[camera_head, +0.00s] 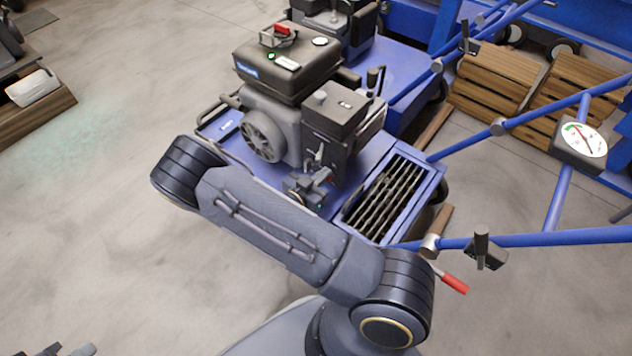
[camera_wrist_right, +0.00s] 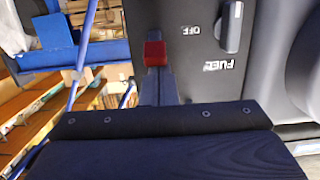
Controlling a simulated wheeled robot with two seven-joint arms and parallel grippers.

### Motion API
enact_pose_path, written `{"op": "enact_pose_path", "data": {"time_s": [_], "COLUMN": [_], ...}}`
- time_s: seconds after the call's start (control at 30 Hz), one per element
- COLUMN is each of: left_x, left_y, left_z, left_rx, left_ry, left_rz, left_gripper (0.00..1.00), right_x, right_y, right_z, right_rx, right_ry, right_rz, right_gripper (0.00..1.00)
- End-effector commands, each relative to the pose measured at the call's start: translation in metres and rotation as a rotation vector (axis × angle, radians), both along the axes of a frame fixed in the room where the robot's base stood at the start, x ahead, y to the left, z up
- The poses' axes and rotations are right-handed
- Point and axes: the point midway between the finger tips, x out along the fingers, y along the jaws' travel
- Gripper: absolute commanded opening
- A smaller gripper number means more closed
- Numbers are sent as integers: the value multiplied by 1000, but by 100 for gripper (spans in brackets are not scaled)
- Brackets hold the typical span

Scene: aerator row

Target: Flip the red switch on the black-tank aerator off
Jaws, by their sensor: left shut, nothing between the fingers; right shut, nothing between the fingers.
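The black-tank aerator (camera_head: 285,65) stands in the centre of the head view, with a blue deck and a grey engine. Its red switch (camera_wrist_right: 154,50) shows on a dark panel in the right wrist view; in the head view only a small red spot (camera_head: 331,180) shows there. My right gripper (camera_wrist_right: 157,88) is shut and empty, its tip close to the switch; I cannot tell whether they touch. In the head view the right gripper (camera_head: 308,188) is low at the engine's front, partly hidden behind my arm. My left gripper (camera_head: 72,350) is shut at the bottom left edge, mostly cut off.
Blue handle bars with a round gauge (camera_head: 584,139) and a red-gripped lever (camera_head: 455,284) are at the right. Wooden pallets (camera_head: 493,80) stand behind.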

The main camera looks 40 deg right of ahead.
Motion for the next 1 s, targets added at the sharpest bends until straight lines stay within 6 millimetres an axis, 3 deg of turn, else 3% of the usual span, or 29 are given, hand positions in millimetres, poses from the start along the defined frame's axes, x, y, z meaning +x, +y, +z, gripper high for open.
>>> {"op": "enact_pose_path", "data": {"time_s": [0.3,0.53,0.87,1.0], "left_x": [0,0,0,0], "left_y": [0,0,0,0], "left_z": [0,-18,-14,-9], "left_rx": [0,0,0,0], "left_ry": [0,0,0,0], "left_rz": [0,0,0,0], "left_gripper": [0,0,0,0], "right_x": [0,-3,-3,-6], "right_y": [0,10,12,25], "right_z": [-1,-24,-21,-17], "right_rx": [0,1,0,0], "right_ry": [0,0,0,0], "right_rz": [0,-1,1,3], "right_gripper": [0,0,0,0]}}
